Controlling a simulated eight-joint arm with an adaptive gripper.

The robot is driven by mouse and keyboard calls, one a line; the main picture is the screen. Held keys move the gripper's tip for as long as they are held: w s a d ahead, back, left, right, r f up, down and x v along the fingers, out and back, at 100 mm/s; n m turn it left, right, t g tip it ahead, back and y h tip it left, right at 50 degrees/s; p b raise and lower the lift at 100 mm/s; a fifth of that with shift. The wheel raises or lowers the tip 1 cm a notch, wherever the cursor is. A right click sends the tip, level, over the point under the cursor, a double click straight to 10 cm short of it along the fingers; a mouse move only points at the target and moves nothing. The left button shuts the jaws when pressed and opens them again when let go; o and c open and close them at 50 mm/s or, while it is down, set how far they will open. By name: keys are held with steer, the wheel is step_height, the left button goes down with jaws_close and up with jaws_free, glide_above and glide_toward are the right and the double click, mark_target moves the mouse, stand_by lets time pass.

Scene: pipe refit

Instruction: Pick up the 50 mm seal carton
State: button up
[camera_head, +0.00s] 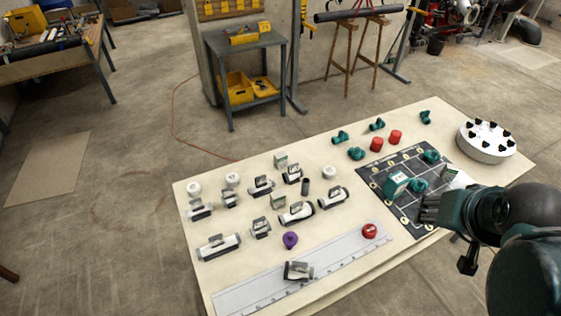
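Several small cartons are on the table (240,175), but I cannot read any size on them, so I cannot tell which is the 50 mm one. A pale carton (451,173) is at the mat's right side, just above my gripper in the picture. Two smaller cartons (280,160) (277,201) stand among the pipe fittings at the left. My gripper (424,208) is over the mat's right part, pointing left, to the lower right of the green carton. No held object shows; its finger gap is unclear.
Green fittings (356,153) and red caps (376,144) lie behind the mat. A round white carousel (486,146) with black pieces stands at the right. White pipe fittings (297,213), a purple piece (290,240) and a long ruler strip (330,262) fill the left and front.

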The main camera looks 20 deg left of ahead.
steer(key=w+a+r+m+g, duration=0.1)
steer(key=w+a, duration=0.3)
steer(key=w, duration=0.2)
steer(key=w+a+r+m, duration=0.1)
steer(key=w+a, duration=0.3)
steer(key=w, duration=0.3)
steer(key=m+g+h, duration=0.2)
steer(key=m+h, duration=0.1)
steer(key=m, duration=0.3)
glide_above(281, 159)
steer(key=a, duration=0.2)
steer(key=f, duration=2.6)
steer(key=shift+s+d+f, duration=0.1)
steer(key=shift+s+f, duration=0.1)
steer(key=shift+f, duration=0.1)
steer(key=shift+s+a+f, duration=0.1)
steer(key=shift+a+f, duration=0.15)
steer(key=shift+x, duration=1.3)
steer(key=shift+b+x, duration=0.4)
steer(key=shift+x, duration=2.2)
